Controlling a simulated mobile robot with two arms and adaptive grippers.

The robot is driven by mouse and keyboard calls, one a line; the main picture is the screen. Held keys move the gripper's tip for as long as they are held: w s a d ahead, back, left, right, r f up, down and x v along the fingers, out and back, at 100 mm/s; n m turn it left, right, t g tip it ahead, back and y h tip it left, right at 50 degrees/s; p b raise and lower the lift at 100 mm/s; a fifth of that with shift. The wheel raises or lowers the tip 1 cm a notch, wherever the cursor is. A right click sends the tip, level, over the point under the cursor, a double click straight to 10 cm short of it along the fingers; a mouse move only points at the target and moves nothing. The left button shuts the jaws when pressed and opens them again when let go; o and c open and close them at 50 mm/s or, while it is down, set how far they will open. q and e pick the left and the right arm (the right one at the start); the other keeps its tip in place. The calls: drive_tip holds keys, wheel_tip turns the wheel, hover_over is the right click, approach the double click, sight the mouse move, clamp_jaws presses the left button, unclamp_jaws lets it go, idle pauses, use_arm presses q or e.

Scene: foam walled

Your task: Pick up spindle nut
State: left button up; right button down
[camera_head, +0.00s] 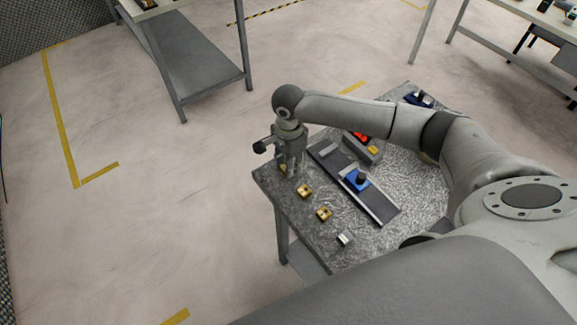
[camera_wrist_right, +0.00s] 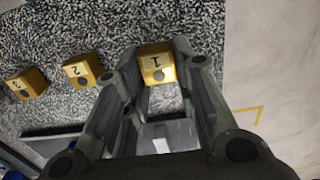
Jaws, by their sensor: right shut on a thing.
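A brass spindle nut marked 1 (camera_wrist_right: 157,64) sits between the fingertips of my right gripper (camera_head: 290,170). The gripper is shut on it, at the far left corner of the table. In the head view the fingers mostly hide this nut. Two more brass nuts stand in a row beside it: one marked 2 (camera_wrist_right: 82,70), also in the head view (camera_head: 304,191), and one marked 3 (camera_wrist_right: 28,84), also in the head view (camera_head: 324,214). I cannot tell whether the held nut touches the table. My left gripper is not in view.
The speckled table (camera_head: 275,190) also bears a silver block (camera_head: 344,239), a dark rail (camera_head: 380,207) with a blue part (camera_head: 356,181), and a grey bin (camera_head: 364,150) with red and yellow parts. Floor left of the table is free. A shelved bench (camera_head: 195,70) stands behind.

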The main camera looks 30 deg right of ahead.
use_arm(q)
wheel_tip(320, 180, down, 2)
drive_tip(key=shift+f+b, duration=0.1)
drive_tip(key=shift+b, duration=0.9)
use_arm(e)
drive_tip(key=s+a+r, duration=0.4)
drive_tip(key=s+r, duration=0.7)
drive_tip(key=s, duration=0.2)
drive_tip(key=shift+s+a+r, duration=0.2)
use_arm(q)
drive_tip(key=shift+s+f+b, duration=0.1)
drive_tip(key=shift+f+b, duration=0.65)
drive_tip(key=shift+b, duration=0.05)
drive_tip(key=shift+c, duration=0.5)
use_arm(e)
drive_tip(key=r+n, duration=0.1)
drive_tip(key=n, duration=0.4)
drive_tip(key=w+r+n, duration=0.1)
drive_tip(key=n, duration=0.5)
drive_tip(key=a+r+n, duration=0.1)
drive_tip(key=n, duration=0.4)
drive_tip(key=shift+w+a, duration=0.1)
drive_tip(key=shift+w, duration=0.1)
